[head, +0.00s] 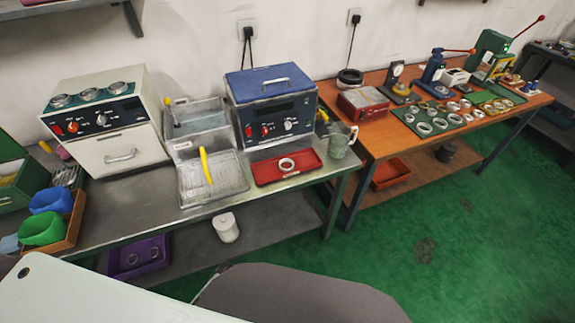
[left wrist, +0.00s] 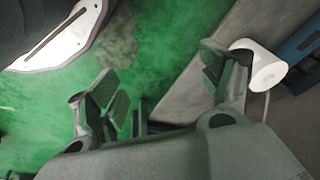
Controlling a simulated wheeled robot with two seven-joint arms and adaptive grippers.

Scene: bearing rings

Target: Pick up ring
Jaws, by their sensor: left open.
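In the head view a pale ring (head: 287,164) lies in a red tray (head: 262,178) on the grey metal bench, in front of the blue-lidded machine. Several more rings (head: 425,128) lie on a green mat (head: 407,120) on the orange-brown bench at the right. My left gripper (left wrist: 160,85) shows in the left wrist view. Its fingers are spread and nothing is between them. Green floor and part of a grey surface show behind it. Neither gripper shows in the head view, so where they stand relative to the rings cannot be told.
A wire basket with a yellow handle (head: 206,168) stands left of the red tray, and a green-grey mug (head: 339,143) stands right of it. A white roll (head: 226,228) is on the lower shelf, near a purple tray (head: 139,257). Green floor (head: 460,220) lies open at the right.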

